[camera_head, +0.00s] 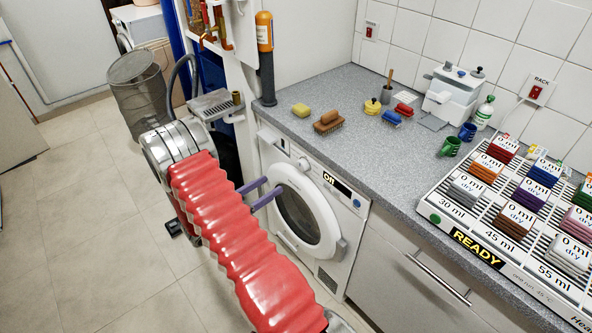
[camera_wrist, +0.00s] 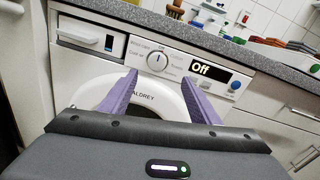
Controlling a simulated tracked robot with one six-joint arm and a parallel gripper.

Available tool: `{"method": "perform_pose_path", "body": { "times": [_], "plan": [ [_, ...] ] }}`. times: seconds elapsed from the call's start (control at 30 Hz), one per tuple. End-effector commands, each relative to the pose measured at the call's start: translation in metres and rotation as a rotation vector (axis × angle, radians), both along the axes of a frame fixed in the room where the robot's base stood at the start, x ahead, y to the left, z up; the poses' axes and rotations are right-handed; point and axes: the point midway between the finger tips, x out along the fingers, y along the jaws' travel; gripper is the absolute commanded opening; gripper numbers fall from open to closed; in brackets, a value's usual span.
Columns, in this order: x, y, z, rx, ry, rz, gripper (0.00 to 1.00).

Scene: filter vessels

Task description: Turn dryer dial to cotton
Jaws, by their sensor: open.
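The dryer (camera_head: 340,235) is a white front-loading machine under the counter, and its round door is shut. Its dial (camera_wrist: 158,60) is a white knob with a dark pointer mark turned roughly upward in the wrist view. Small labels ring the dial; one to its upper right seems to read Cotton, but the print is blurred. The dark display (camera_wrist: 207,72) right of the dial reads "Off". My gripper (camera_wrist: 159,76) is open and empty, its two purple fingers apart in front of the panel, below the dial. In the head view my gripper (camera_head: 272,187) is at the dryer's front.
A grey counter (camera_wrist: 265,57) overhangs the panel. A drawer front (camera_wrist: 90,37) is left of the dial and a blue button (camera_wrist: 235,86) is at the panel's right. Brushes, sponges, cups and a drying rack (camera_head: 440,205) stand on the counter. Open floor (camera_head: 90,220) lies left.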

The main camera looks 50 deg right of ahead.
Motion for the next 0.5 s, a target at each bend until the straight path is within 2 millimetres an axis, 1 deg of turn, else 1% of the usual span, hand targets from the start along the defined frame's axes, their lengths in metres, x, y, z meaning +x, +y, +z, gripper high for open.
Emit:
{"method": "perform_pose_path", "body": {
  "times": [0.03,0.13,0.5],
  "plan": [
    [0.0006,-0.0011,-0.0056,-0.006,0.016,0.010,0.56],
    [0.0021,-0.0022,-0.0100,-0.012,0.030,0.021,0.56],
    [0.0020,-0.0034,-0.0101,-0.012,0.031,0.022,0.56]
  ]
}}
